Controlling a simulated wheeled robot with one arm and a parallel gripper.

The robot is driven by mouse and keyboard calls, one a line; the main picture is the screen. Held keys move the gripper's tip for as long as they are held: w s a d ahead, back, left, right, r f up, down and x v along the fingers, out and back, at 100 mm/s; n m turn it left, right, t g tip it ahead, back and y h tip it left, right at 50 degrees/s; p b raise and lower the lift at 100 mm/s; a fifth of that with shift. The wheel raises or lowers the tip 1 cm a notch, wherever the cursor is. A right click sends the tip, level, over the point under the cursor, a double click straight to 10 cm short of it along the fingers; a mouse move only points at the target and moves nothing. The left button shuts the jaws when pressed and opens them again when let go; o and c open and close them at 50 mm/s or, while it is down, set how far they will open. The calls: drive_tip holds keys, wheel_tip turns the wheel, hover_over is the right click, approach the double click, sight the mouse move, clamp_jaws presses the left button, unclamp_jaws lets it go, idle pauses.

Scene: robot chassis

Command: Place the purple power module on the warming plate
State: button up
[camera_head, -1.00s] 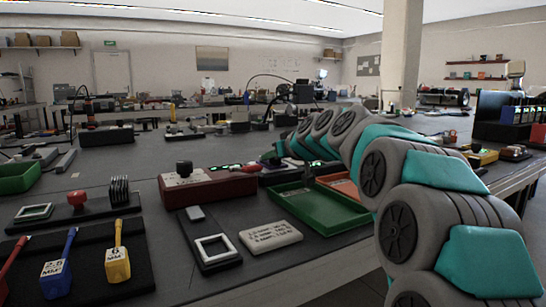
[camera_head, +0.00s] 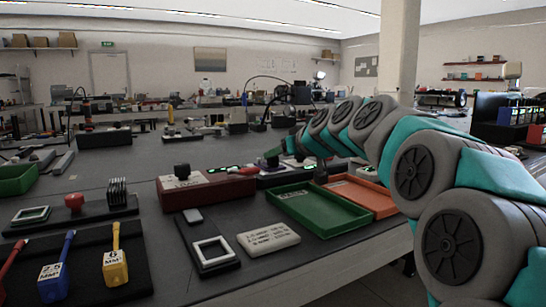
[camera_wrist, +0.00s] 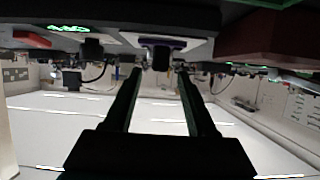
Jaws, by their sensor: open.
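My gripper (camera_wrist: 160,72) is open in the wrist view, which looks upside down. Its two dark fingers reach toward a dark block with purple edges (camera_wrist: 163,43), apparently the purple power module, set in a pale-fronted unit. The block lies just beyond and between the fingertips; I cannot tell whether they touch it. In the head view my gripper (camera_head: 272,158) is small and partly hidden, at the row of units with green displays (camera_head: 270,178). The module is not clear there. A flat dark device with a white square frame (camera_head: 232,241) may be the warming plate; I cannot be sure.
A dark red box with a black knob (camera_head: 205,193) stands left of my gripper. A green tray (camera_head: 318,222) and an orange tray (camera_head: 384,208) lie in front of the units. A white label block (camera_head: 268,239) and a tool stand (camera_head: 85,262) are nearer.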

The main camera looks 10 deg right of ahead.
drive_tip(key=v, duration=0.6)
drive_tip(key=shift+s+d+r, duration=0.1)
drive_tip(key=shift+s, duration=0.15)
idle(0.9)
